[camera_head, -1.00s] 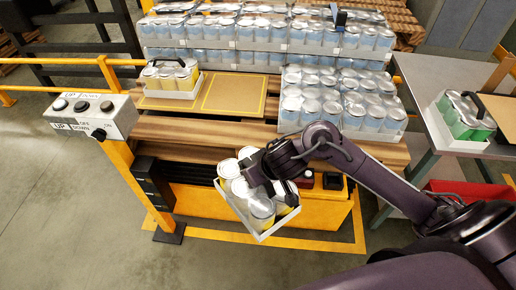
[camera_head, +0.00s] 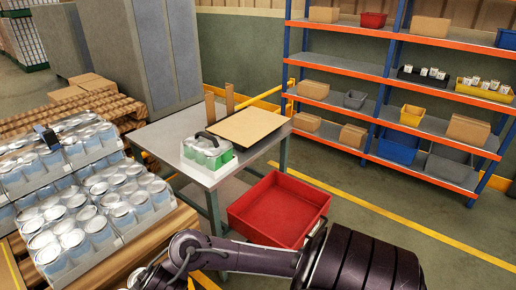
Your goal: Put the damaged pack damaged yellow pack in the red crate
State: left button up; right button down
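The red crate (camera_head: 262,238) is on the floor at the front right of the grey table, open and empty inside as far as I can see. My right arm comes in from the bottom right, in front of the crate's near side. My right gripper (camera_head: 152,281) is at the bottom edge, left of the crate, with its fingers mostly cut off. A sliver of a pale can of the damaged yellow pack (camera_head: 135,276) shows beside it, placed as when it was held a second ago. The rest of the pack is out of view. My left gripper is not in view.
A grey table (camera_head: 178,135) carries a green pack (camera_head: 208,150) and a brown board (camera_head: 247,125). Packs of blue-white cans (camera_head: 88,222) fill the pallet at left. A blue-orange shelf (camera_head: 400,75) with bins stands behind. Floor right of the crate is clear.

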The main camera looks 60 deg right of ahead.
aim_at(283, 214)
jog(key=i+l+z, duration=0.15)
jog(key=l+z, duration=0.3)
jog(key=i+l+z, duration=0.2)
jog(key=l+z, duration=0.25)
jog(key=i+l+z, duration=0.15)
jog(key=z, duration=0.35)
jog(key=i+l, duration=0.2)
jog(key=i, duration=0.15)
jog(key=i+l+z, duration=0.1)
jog(key=i+l, duration=0.15)
jog(key=i, duration=0.15)
jog(key=i+l, duration=0.2)
jog(key=i, duration=0.15)
jog(key=z, duration=0.05)
